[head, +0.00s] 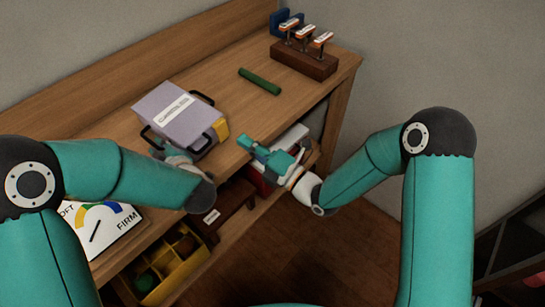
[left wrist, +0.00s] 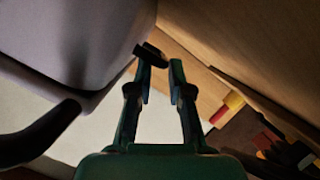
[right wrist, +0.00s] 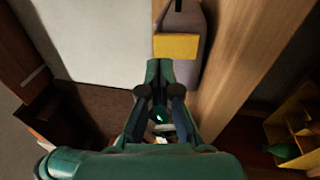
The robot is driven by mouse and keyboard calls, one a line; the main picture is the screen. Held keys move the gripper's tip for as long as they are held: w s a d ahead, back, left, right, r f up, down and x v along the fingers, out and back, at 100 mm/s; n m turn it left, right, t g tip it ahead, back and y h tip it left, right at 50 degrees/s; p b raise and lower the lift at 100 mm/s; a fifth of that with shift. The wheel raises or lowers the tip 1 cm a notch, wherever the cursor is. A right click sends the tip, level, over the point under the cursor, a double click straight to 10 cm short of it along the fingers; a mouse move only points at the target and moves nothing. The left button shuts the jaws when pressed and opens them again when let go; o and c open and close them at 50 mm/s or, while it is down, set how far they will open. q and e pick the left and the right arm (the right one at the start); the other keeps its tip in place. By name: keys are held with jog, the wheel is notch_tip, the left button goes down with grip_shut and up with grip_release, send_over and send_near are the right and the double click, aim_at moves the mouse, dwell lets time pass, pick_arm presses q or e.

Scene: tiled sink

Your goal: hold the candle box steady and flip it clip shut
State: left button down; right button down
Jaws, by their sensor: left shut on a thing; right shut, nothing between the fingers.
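The candle box (head: 178,113), lavender-grey with a white label on top, lies on the wooden bench, with black loop handles on its sides. A yellow clip (head: 221,128) sits at its right end; it also shows in the right wrist view (right wrist: 177,46). My left gripper (head: 168,150) is at the box's near left side, partly hidden by my arm. In the left wrist view its fingers (left wrist: 160,65) are shut on a black handle (left wrist: 149,50). My right gripper (head: 243,144) is shut and empty, just right of the clip; its tips (right wrist: 159,66) appear close below the clip. Contact is unclear.
A green rod (head: 260,81) and a brown block (head: 303,58) with several stamp-like pieces lie further back on the bench (head: 110,110). A SOFT/FIRM dial board (head: 100,228) is at the front left. A yellow crate (head: 165,265) stands below the bench edge.

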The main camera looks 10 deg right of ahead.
pick_arm(q)
jog(key=shift+s+d+f, duration=0.1)
jog(key=shift+s+f, duration=0.05)
jog(key=shift+f, duration=0.35)
pick_arm(e)
jog(key=r+v, duration=0.1)
jog(key=v, duration=0.7)
jog(key=shift+s+d, duration=0.3)
jog(key=shift+r, duration=0.15)
pick_arm(q)
jog(key=c, duration=1)
grip_release()
